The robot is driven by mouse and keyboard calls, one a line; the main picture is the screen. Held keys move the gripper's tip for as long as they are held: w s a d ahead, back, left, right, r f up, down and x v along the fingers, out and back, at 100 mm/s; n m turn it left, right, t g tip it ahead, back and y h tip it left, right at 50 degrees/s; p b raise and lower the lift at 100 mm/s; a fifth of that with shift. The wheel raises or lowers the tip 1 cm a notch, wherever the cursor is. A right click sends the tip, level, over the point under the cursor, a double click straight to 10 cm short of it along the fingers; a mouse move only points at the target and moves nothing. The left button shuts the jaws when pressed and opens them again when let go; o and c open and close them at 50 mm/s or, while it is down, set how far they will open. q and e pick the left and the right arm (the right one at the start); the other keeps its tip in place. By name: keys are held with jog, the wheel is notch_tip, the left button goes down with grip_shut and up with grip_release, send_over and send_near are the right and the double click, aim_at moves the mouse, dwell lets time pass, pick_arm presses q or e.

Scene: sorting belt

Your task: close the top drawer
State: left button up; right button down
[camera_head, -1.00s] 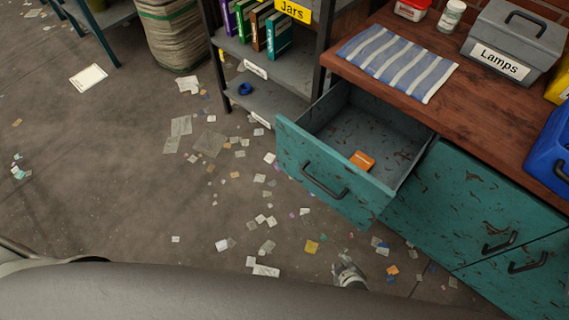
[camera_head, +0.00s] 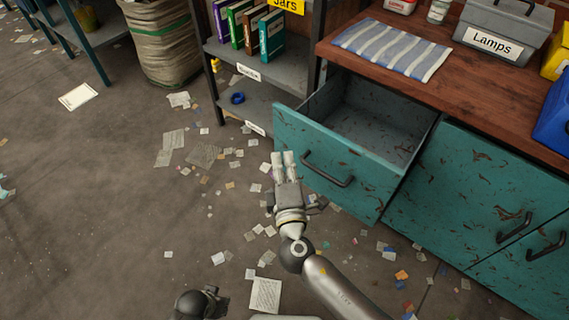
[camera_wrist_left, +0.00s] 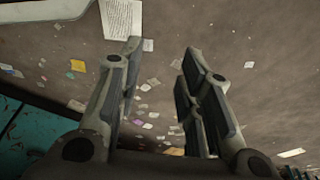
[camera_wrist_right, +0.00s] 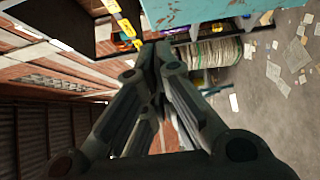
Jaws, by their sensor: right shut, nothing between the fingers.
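The top drawer (camera_head: 330,165) of the teal cabinet is pulled out, with its dark handle (camera_head: 328,170) on the front. Part of its grey inside shows; the area just behind the front panel is hidden. My right gripper (camera_head: 284,157) is at the left part of the drawer front, fingers pointing at it; I cannot tell if they touch. In the right wrist view its fingers (camera_wrist_right: 157,55) are together and empty, with a teal panel (camera_wrist_right: 205,12) beyond. My left gripper (camera_wrist_left: 162,65) is open and empty over the floor; a dark part of it shows low in the head view (camera_head: 200,303).
The wooden worktop (camera_head: 440,95) above holds a striped cloth (camera_head: 392,48) and a grey Lamps box (camera_head: 500,38). A shelf rack (camera_head: 260,105) stands left of the drawer.

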send_near(288, 118)
jog(key=w+a, duration=0.2)
jog(key=a, duration=0.1)
jog(key=shift+w+d+r, duration=0.1)
jog(key=shift+w+d, duration=0.85)
jog(key=shift+w, duration=0.3)
pick_arm(q)
jog(key=shift+s+a+f, duration=0.1)
jog(key=shift+s+f, duration=0.2)
jog(key=shift+f, duration=0.25)
pick_arm(e)
jog(key=shift+w, duration=0.1)
pick_arm(q)
jog(key=shift+w, duration=0.15)
pick_arm(e)
jog(key=shift+w+d, duration=0.1)
